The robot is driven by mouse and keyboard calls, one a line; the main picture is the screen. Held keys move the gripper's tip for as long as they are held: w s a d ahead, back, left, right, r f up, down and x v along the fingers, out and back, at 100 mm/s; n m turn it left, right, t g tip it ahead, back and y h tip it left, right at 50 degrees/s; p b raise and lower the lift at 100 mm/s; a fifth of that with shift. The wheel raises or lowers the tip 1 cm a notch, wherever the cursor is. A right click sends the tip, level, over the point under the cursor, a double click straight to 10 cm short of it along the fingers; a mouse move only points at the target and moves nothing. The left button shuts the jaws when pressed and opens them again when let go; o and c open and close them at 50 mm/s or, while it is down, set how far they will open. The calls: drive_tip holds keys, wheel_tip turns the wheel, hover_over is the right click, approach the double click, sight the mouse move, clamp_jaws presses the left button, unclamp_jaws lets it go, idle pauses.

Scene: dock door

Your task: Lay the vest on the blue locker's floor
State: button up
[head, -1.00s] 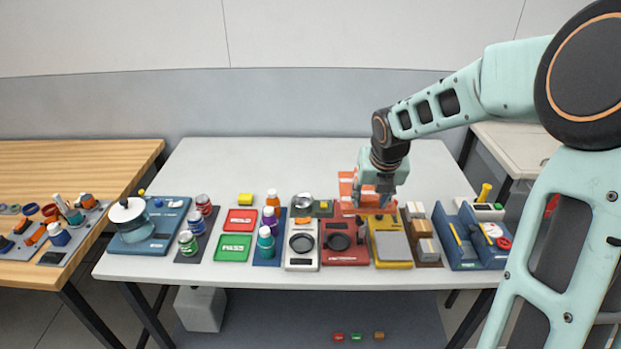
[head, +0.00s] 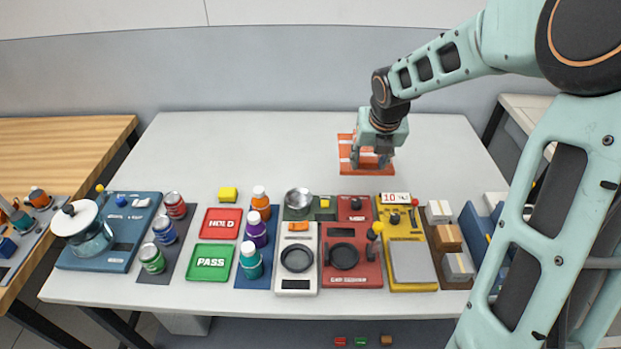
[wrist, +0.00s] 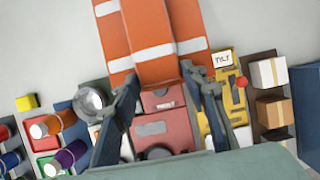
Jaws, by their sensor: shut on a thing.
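The vest (head: 350,165) is a folded orange piece with white stripes at the back right of the white table in the head view. My gripper (head: 371,162) points down at it and is shut on it. In the wrist view the vest (wrist: 158,35) stretches away from between the dark fingers (wrist: 163,88). I cannot tell whether the vest touches the table or hangs just above it.
A red card reader (head: 350,272), a yellow scale (head: 405,262) and small boxes (head: 448,238) stand in front of the vest. Bottles (head: 257,232), trays (head: 211,262) and a blue kettle stand (head: 118,250) are farther left. The back left of the table (head: 240,145) is clear.

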drive_tip(key=w+a+f, duration=0.1)
drive_tip(key=a+f, duration=0.1)
drive_tip(key=a, duration=0.1)
drive_tip(key=w+a+f, duration=0.2)
drive_tip(key=a+f, duration=0.1)
drive_tip(key=a, duration=0.1)
drive_tip(key=w+a+f+b, duration=0.1)
drive_tip(key=w+a+f, duration=0.1)
drive_tip(key=a+f, duration=0.1)
drive_tip(key=shift+w+a+f, duration=0.2)
drive_tip(key=shift+w+a, duration=0.05)
drive_tip(key=shift+a, duration=0.5)
drive_tip(key=shift+w+a+f, duration=0.1)
drive_tip(key=shift+a+f, duration=0.15)
drive_tip(key=shift+f, duration=0.1)
drive_tip(key=f, duration=0.3)
drive_tip(key=shift+w+a+f, duration=0.15)
drive_tip(key=shift+a+f, duration=0.05)
drive_tip(key=shift+f, duration=0.15)
drive_tip(key=o, duration=1.2)
